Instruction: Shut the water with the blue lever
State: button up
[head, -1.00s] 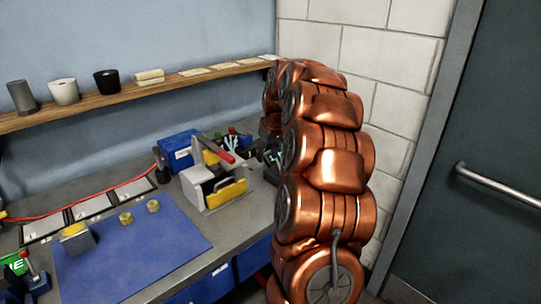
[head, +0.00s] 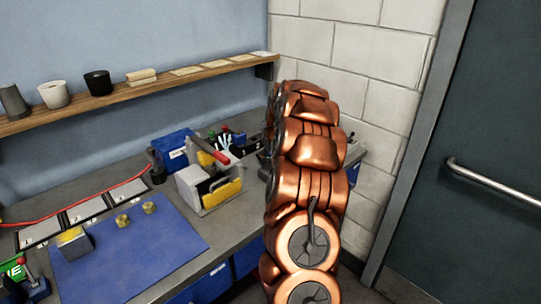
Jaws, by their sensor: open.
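I cannot make out a blue lever or a water outlet in the head view. My copper-coloured arm stands upright in the middle right and hides part of the bench behind it. My gripper (head: 265,166) shows only as a small dark part at the arm's left edge, beside the toolbox; its fingers are mostly hidden. It is open, and I see nothing held in it.
A grey toolbox with a yellow panel (head: 222,194) and a blue bin (head: 174,152) stand on the bench. A blue mat (head: 130,255) carries two brass pieces and a block. A wooden shelf (head: 180,83) holds cups. A dark door (head: 480,120) is at right.

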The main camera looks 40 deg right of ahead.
jog(key=shift+w+d+f, duration=0.1)
jog(key=shift+f, duration=0.2)
grip_shut()
dwell(0.5)
